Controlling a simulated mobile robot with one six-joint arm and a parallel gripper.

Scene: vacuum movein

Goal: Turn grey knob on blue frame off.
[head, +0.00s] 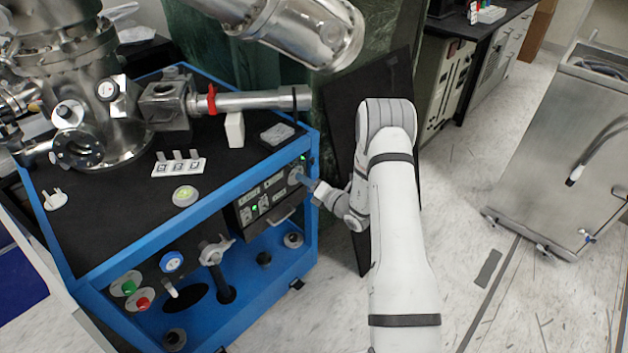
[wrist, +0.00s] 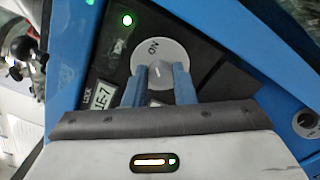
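The blue frame (head: 197,209) is a cart-like stand at the left in the head view. On its right front is a black control panel (head: 262,200). The grey knob (wrist: 159,76) shows in the wrist view on a round grey dial (wrist: 176,52). The word ON stands at the dial's top, and the knob's white mark points roughly toward it. My gripper (wrist: 159,70) has its two blue fingers on either side of the knob, with the knob filling the gap between them. In the head view my gripper (head: 305,182) reaches the panel's upper right corner, partly hiding the knob.
A green light (wrist: 127,20) glows near the dial, and a label (wrist: 104,95) is beside it. Steel vacuum parts (head: 90,85) and a horizontal pipe (head: 255,100) are above. A dark upright panel (head: 345,125) stands behind my arm.

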